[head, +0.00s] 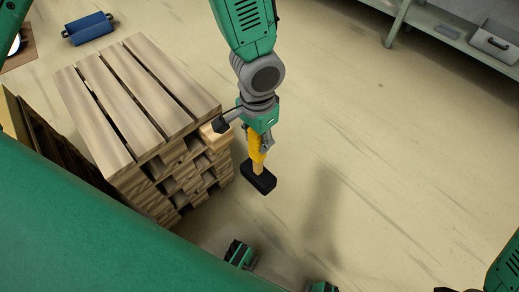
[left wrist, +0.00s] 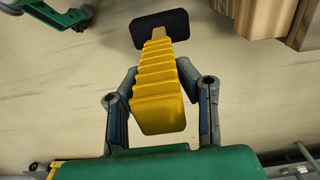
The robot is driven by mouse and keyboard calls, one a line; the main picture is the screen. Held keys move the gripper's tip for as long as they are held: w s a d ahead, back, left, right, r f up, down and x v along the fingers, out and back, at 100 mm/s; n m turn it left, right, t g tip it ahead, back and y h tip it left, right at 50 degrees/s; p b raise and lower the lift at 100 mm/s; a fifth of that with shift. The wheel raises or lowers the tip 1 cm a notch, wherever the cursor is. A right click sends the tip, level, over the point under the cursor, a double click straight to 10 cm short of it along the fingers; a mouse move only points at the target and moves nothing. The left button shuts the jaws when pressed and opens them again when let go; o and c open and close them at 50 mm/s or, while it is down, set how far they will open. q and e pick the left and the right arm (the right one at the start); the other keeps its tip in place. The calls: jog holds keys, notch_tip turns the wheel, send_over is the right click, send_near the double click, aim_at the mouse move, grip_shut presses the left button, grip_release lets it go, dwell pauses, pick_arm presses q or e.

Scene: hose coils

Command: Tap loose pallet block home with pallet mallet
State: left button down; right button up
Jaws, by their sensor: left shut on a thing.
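My left gripper (head: 258,142) is shut on the yellow handle of the pallet mallet (head: 259,178), beside the right side of the pallet stack. The mallet hangs down with its black head lowest, apart from the stack. In the left wrist view the gripper (left wrist: 161,88) has its fingers on both sides of the yellow handle (left wrist: 157,82), and the black head (left wrist: 160,29) shows beyond. A pale wooden block (head: 213,138) sticks out near the top right corner of the pallet stack (head: 135,100), partly hidden by a dark part of my wrist.
A blue roller-like object (head: 88,28) lies on the floor at top left. A grey bench (head: 440,25) with a metal box (head: 494,42) stands at top right. The floor (head: 390,150) right of the mallet is clear. My right arm shows only at the bottom right corner.

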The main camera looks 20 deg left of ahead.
pick_arm(q)
jog(key=shift+w+f+b, duration=0.2)
jog(key=shift+f+b, duration=0.05)
jog(key=shift+b, duration=0.05)
pick_arm(e)
jog(key=shift+a+f, duration=0.1)
jog(key=shift+f, duration=0.5)
pick_arm(q)
jog(key=shift+d+r, duration=0.1)
jog(key=shift+d, duration=0.15)
pick_arm(e)
jog(key=shift+d, duration=0.2)
